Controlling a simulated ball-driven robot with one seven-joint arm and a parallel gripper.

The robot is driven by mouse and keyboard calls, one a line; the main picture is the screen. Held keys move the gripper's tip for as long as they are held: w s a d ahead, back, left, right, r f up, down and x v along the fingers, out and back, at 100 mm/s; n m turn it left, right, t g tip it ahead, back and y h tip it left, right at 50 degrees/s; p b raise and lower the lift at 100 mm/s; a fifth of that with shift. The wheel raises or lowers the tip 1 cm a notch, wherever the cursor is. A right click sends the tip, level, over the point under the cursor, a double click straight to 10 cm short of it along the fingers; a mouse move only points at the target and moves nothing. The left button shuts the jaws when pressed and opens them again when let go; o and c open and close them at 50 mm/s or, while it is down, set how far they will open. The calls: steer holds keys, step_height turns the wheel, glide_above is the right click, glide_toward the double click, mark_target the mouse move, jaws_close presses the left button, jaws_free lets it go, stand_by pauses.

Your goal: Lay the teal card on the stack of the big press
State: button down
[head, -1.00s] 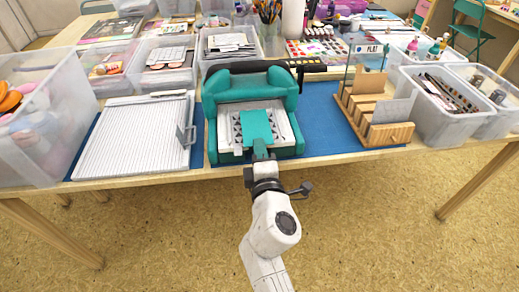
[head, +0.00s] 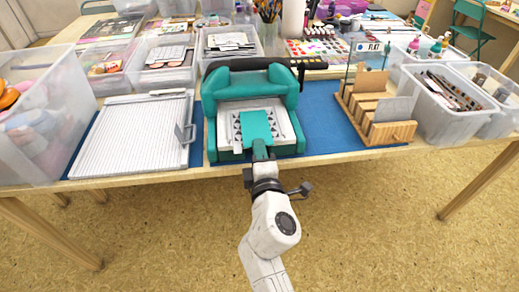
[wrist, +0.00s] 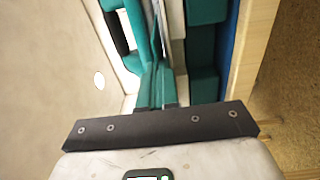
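The teal card (head: 256,126) shows in the head view over the patterned stack (head: 281,127) on the bed of the big teal press (head: 251,83). Whether it touches the stack cannot be told. My gripper (head: 260,150) is at the card's near edge, at the front of the press, and appears shut on it. In the wrist view, the fingers of my gripper (wrist: 158,88) are close together, and the card (wrist: 157,42) seems to show nearly edge-on beyond them. The press's teal body also shows in the wrist view (wrist: 203,85).
A white ridged board (head: 133,135) lies left of the press. A wooden rack (head: 385,131) with upright panels stands to its right. Clear bins (head: 440,125) flank both sides. Blue mat (head: 322,125) is bare between press and rack.

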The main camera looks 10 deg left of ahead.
steer(key=shift+f+b, duration=0.4)
steer(key=shift+b, duration=0.05)
stand_by(0.6)
steer(key=c, duration=1.8)
jaws_free()
steer(key=o, duration=0.5)
steer(key=shift+s, duration=0.1)
steer(key=shift+v, duration=2.45)
steer(key=v, duration=1)
steer(key=shift+s+d+b, duration=0.2)
steer(key=shift+s+b, duration=0.1)
steer(key=shift+s, duration=0.05)
